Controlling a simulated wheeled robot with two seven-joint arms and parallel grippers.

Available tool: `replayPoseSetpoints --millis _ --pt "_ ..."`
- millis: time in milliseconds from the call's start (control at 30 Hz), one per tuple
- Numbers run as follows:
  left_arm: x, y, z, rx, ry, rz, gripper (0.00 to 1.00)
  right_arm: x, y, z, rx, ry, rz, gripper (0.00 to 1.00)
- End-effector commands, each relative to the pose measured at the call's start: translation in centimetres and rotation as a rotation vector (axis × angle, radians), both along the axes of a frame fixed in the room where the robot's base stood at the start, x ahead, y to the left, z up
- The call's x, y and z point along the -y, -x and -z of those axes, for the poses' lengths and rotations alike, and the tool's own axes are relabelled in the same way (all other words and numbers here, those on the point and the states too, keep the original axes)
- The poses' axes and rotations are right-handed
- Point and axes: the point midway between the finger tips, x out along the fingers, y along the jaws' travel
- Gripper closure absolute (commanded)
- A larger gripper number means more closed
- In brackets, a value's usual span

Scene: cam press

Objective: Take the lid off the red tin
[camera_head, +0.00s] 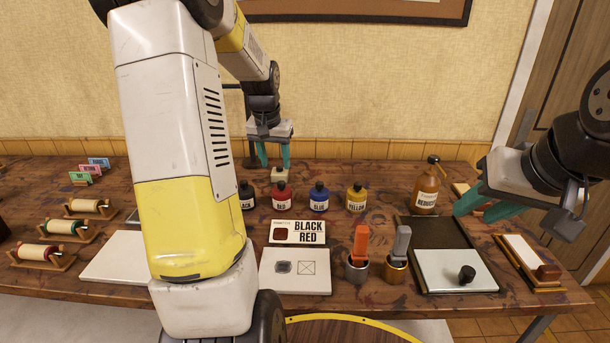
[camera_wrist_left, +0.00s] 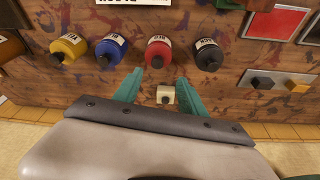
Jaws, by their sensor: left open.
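The red tin (camera_head: 282,197), a small red bottle-like container labelled RED with a dark cap, stands upright in the row of ink containers. It also shows in the left wrist view (camera_wrist_left: 159,53). My left gripper (camera_head: 274,160) is open behind the row, on its wall side, with its fingers pointing down.
Black (camera_head: 246,196), blue (camera_head: 319,199) and yellow (camera_head: 355,199) containers flank the red tin. A brown bottle (camera_head: 427,190) stands near my right gripper. A sign (camera_head: 298,231), two cups with handled tools (camera_head: 357,268) and a dark tray (camera_head: 432,232) lie in front.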

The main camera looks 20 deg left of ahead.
Motion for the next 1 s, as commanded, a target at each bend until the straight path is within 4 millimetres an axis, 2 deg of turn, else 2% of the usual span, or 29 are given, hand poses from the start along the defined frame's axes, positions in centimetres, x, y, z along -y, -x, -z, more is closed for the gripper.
replayPoseSetpoints --millis 333,600,900,933,1000 --pt "0.0 -1.0 3.6 -0.006 0.001 -0.001 0.51 0.0 0.0 0.0 0.000 0.000 0.000 0.64" --pt "0.5 -1.8 7.3 -0.006 0.000 0.000 0.51 0.0 0.0 0.0 0.000 0.000 0.000 0.64" --pt "0.5 -2.0 7.9 -0.003 0.000 -0.001 0.51 0.0 0.0 0.0 0.000 0.000 0.000 0.64" --pt "0.5 -2.0 7.9 -0.003 0.000 -0.001 0.53 0.0 0.0 0.0 0.000 0.000 0.000 0.64" --pt "0.5 -2.0 7.9 -0.003 0.000 -0.001 0.67 0.0 0.0 0.0 0.000 0.000 0.000 0.64"
